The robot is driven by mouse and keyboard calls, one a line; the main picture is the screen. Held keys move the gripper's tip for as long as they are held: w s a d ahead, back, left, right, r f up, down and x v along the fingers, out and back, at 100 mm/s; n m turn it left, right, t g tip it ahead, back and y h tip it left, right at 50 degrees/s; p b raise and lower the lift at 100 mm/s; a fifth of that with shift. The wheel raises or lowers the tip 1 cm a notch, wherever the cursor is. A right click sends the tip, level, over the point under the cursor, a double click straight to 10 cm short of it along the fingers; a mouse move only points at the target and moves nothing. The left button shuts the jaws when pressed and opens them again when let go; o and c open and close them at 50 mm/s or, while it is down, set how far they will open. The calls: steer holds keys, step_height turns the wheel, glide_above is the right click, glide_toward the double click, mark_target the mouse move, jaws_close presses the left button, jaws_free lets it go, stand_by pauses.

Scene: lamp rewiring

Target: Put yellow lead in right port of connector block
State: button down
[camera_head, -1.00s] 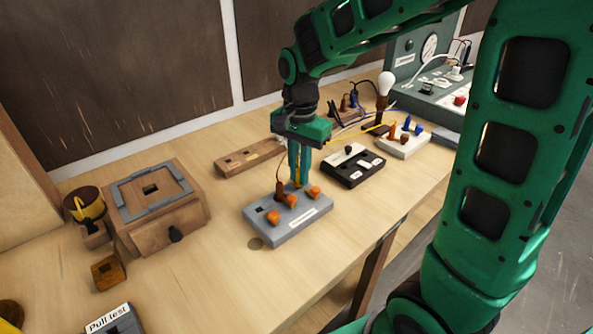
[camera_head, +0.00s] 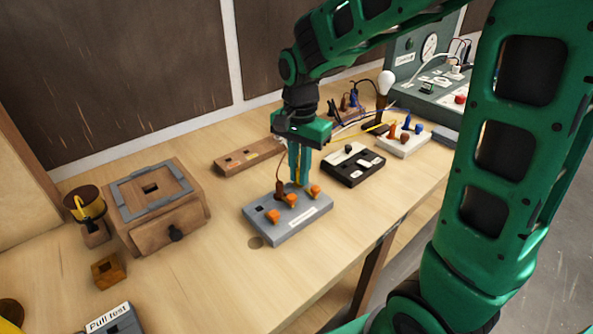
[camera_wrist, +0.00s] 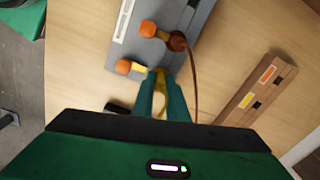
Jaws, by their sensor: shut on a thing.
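The connector block (camera_head: 276,226) is a grey block with orange levers and a white label, standing near the table's front edge. It also shows in the wrist view (camera_wrist: 185,20). My gripper (camera_head: 298,182) points down over the block's back right part, its teal fingers shut on the yellow lead (camera_wrist: 159,100). In the wrist view the lead's yellow end is between the fingertips, close to the block beside an orange lever (camera_wrist: 123,66). Whether the tip is inside the right port is hidden by the fingers. A brown lead (camera_wrist: 191,75) enters the block beside the middle lever.
A wooden strip (camera_head: 232,161) lies behind the block. A black switch block (camera_head: 345,176) and a white block (camera_head: 401,147) stand to the right, with a lamp bulb (camera_head: 386,78) behind. A wooden box (camera_head: 125,234) stands left. Bare table lies between box and connector block.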

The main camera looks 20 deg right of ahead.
steer(key=shift+f, duration=0.3)
steer(key=c, duration=1.7)
jaws_free()
steer(key=shift+o, duration=0.2)
steer(key=shift+s, duration=0.1)
steer(key=r, duration=1)
steer(key=shift+w+r, duration=0.2)
steer(key=shift+r, duration=0.2)
steer(key=s+d+f+n, duration=0.2)
steer(key=s+d+f, duration=0.2)
steer(key=s+d, duration=0.4)
steer(key=s+d+f+n, duration=0.3)
steer(key=s+d, duration=0.6)
steer(key=s, duration=0.6)
steer(key=shift+s+f, duration=0.3)
steer(key=shift+f, duration=0.15)
